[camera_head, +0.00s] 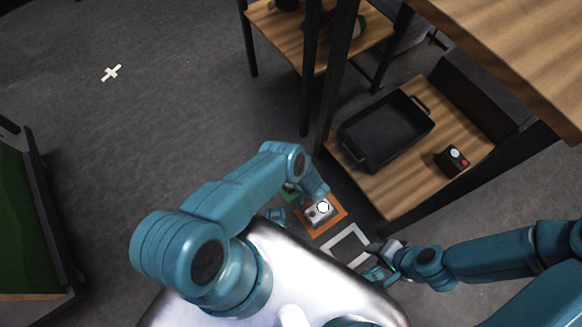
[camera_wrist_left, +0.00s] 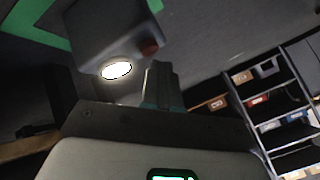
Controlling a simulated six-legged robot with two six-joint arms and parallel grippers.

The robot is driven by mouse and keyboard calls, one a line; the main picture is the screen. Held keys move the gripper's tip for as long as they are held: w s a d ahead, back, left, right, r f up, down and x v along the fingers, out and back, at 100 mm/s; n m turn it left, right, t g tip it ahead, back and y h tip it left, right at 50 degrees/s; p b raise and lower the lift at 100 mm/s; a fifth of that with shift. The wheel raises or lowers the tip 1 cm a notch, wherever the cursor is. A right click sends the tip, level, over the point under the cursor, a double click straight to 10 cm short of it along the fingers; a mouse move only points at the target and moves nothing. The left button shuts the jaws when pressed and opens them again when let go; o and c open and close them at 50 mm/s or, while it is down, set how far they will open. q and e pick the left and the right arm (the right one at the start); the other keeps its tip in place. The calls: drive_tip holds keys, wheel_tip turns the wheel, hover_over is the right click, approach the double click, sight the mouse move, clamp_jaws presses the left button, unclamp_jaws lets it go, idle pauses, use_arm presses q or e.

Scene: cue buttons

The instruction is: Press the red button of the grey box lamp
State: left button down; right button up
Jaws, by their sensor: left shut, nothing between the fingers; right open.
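The grey box lamp (camera_head: 318,218) stands on an orange-framed square on the floor, with a bright white disc on its top. It shows large in the left wrist view (camera_wrist_left: 95,30), with the glowing disc (camera_wrist_left: 117,70) and the red button (camera_wrist_left: 149,47) on one face. My left gripper (camera_wrist_left: 160,72) is shut and empty, its tip close below the red button; I cannot tell whether they touch. In the head view my left arm mostly hides that gripper. My right gripper (camera_head: 376,262) is open and empty, low and to the right of the lamp.
A black box with a white disc and red button (camera_head: 453,160) sits on a wooden shelf beside a black tray (camera_head: 385,130). A white square outline (camera_head: 345,245) and a green one (camera_head: 289,194) lie near the lamp.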

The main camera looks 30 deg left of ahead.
use_arm(q)
drive_tip(key=shift+f+b, duration=0.4)
drive_tip(key=shift+f, duration=0.1)
idle(0.5)
drive_tip(key=shift+r, duration=0.1)
drive_tip(key=shift+r+p, duration=0.75)
wheel_tip(320, 180, up, 6)
drive_tip(key=p, duration=0.5)
